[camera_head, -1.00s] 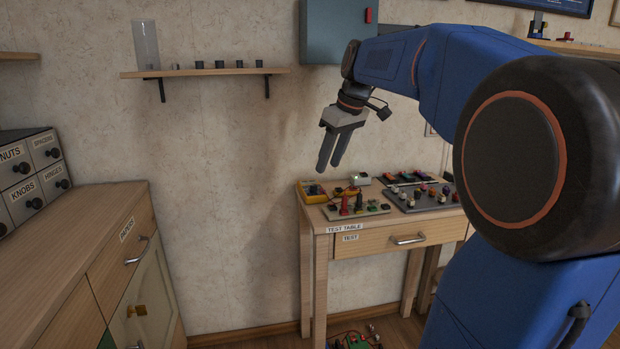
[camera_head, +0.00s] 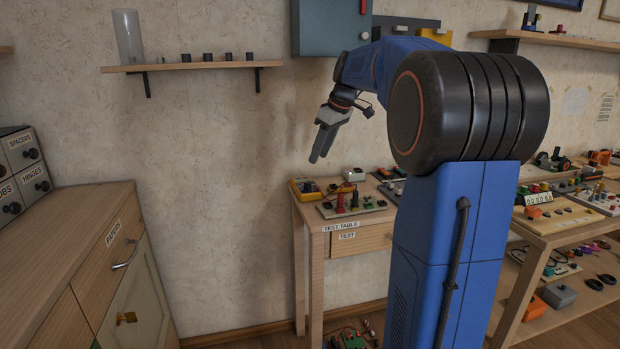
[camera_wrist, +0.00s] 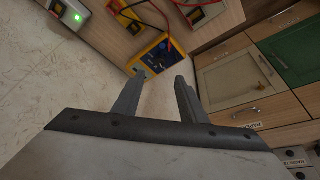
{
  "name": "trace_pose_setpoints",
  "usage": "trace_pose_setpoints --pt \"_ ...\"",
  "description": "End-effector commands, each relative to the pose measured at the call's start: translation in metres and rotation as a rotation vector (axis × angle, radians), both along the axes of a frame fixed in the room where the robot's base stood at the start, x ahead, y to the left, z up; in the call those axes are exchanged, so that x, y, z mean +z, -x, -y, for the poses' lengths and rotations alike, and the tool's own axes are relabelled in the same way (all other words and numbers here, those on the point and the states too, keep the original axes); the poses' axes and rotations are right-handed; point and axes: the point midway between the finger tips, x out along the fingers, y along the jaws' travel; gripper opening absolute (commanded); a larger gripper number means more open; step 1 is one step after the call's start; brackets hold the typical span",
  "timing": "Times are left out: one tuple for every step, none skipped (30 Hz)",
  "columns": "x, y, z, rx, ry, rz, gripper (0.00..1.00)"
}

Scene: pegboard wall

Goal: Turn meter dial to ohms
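The meter (camera_head: 306,189) is a yellow-framed box lying at the left end of the test table (camera_head: 299,212). In the wrist view the meter (camera_wrist: 141,62) shows beyond my fingertips, with a dark blue face, a dial (camera_wrist: 166,48) and a red lead at its edge. The dial's setting is too small to read. My gripper (camera_head: 318,157) hangs in the air above the table, pointing down, apart from the meter. In the wrist view my gripper (camera_wrist: 160,80) has its two fingers apart with nothing between them.
A board with red and green parts (camera_head: 350,203) lies in front. A wooden cabinet (camera_head: 75,240) stands at left and a loaded bench (camera_head: 560,222) at right. Wall space left of the table is clear.

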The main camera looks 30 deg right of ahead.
Motion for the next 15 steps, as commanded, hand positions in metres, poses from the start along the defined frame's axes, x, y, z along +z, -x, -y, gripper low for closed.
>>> trace_pose_setpoints --pt "-0.009 -0.003 -0.002 0.001 -0.002 -0.003 0.38" --pt "-0.014 -0.005 -0.003 0.001 -0.002 -0.003 0.38" --pt "-0.021 -0.007 -0.004 0.001 -0.002 -0.003 0.38" --pt "-0.026 -0.009 -0.005 0.000 -0.002 -0.003 0.38" --pt "-0.030 -0.011 -0.005 0.000 -0.002 -0.003 0.38" --pt "-0.037 -0.013 -0.006 0.001 -0.001 -0.003 0.38" --pt "-0.042 -0.015 -0.007 0.001 -0.002 -0.003 0.38" --pt "-0.047 -0.017 -0.008 0.001 -0.001 -0.003 0.38" --pt "-0.053 -0.019 -0.009 0.001 -0.001 -0.003 0.38" --pt "-0.057 -0.021 -0.010 0.001 -0.002 -0.003 0.38" --pt "-0.062 -0.023 -0.011 0.001 -0.001 -0.002 0.38" --pt "-0.068 -0.025 -0.012 0.001 -0.002 -0.003 0.38" --pt "-0.071 -0.026 -0.012 0.000 -0.002 -0.003 0.38" --pt "-0.075 -0.028 -0.013 0.000 -0.002 -0.002 0.38" --pt "-0.079 -0.030 -0.013 -0.001 -0.001 -0.001 0.38"
